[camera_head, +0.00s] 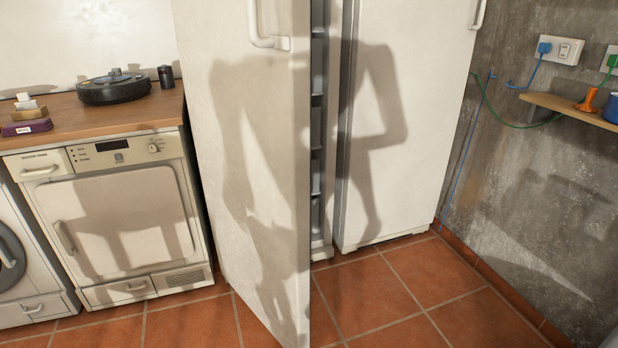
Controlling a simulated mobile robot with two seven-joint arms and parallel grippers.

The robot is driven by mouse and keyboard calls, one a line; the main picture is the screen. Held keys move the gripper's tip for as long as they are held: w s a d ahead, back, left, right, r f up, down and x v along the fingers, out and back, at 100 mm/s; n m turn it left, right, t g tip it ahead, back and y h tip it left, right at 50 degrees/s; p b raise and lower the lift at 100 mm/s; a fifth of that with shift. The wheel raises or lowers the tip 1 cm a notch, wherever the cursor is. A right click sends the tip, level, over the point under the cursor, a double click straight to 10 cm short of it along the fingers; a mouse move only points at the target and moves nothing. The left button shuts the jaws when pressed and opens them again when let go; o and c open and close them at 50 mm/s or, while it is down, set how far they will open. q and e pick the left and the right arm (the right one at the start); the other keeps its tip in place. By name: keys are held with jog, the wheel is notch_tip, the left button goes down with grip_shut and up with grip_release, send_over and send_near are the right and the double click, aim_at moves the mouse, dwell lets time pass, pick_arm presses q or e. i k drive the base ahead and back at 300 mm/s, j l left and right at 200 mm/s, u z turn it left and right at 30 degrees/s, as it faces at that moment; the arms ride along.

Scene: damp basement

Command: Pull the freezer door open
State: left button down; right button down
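A tall white freezer door (245,150) stands swung well out toward me, left of centre. Its white bar handle (268,36) is near the top of the picture, with nothing holding it. Behind the door's free edge, a narrow strip of the grey shelved interior (319,130) shows; the rest is hidden by the door. A second tall white door (405,130) to the right is shut. Neither of my grippers is in view; shadows of a body and arms fall on both white doors.
A cream dryer (122,210) stands left of the open door under a wooden worktop (120,112) carrying a black robot vacuum (113,88). A concrete wall (560,170) with a small shelf (570,108) bounds the right. The tiled floor (390,300) in front is clear.

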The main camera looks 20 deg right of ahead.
aim_at(246, 67)
jog(key=i+l+u, duration=0.2)
jog(key=l, duration=0.15)
jog(key=l+u, duration=0.15)
jog(key=l, duration=0.25)
jog(key=i+l+u, duration=0.3)
jog(key=l, duration=0.25)
jog(key=l+u, duration=0.1)
jog(key=l, duration=0.15)
